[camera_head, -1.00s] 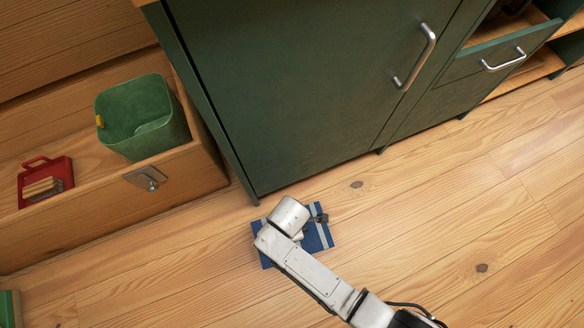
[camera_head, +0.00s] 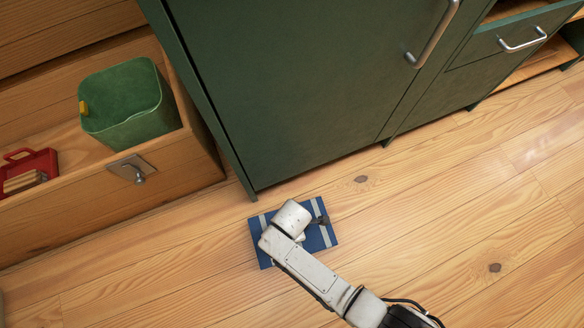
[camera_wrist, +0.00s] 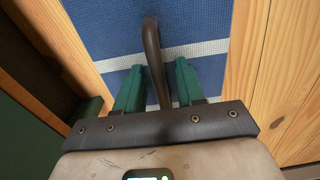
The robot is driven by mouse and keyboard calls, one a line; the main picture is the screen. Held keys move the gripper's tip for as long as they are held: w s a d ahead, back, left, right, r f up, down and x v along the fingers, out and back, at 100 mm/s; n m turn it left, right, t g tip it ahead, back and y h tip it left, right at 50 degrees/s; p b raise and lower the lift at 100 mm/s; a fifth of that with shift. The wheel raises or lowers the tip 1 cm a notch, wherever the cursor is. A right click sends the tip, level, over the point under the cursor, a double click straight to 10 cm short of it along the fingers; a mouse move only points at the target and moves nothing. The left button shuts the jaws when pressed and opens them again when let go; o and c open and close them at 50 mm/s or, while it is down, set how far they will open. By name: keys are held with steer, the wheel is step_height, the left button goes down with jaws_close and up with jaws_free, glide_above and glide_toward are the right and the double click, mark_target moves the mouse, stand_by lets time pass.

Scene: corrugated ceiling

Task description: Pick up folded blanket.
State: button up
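The folded blanket (camera_head: 263,252) is blue with pale stripes and lies flat on the wooden floor, just in front of the green cabinet. My arm covers its middle in the head view. In the wrist view the blanket (camera_wrist: 205,22) fills the upper middle, with a white stripe across it. My gripper (camera_wrist: 158,70) is over the blanket, its two green fingers apart. A dark curved bar shows between the fingers; I cannot tell what it belongs to. I see no blanket fabric pinched, and cannot tell whether the fingertips touch it.
The green cabinet (camera_head: 300,90) stands close behind the blanket. A wooden box (camera_head: 185,160) at left holds a green bin (camera_head: 135,125) and a red item (camera_head: 38,160). The floor at right is clear.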

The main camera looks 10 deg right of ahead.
steer(key=shift+f, duration=0.1)
jaws_close()
stand_by(0.3)
stand_by(1.1)
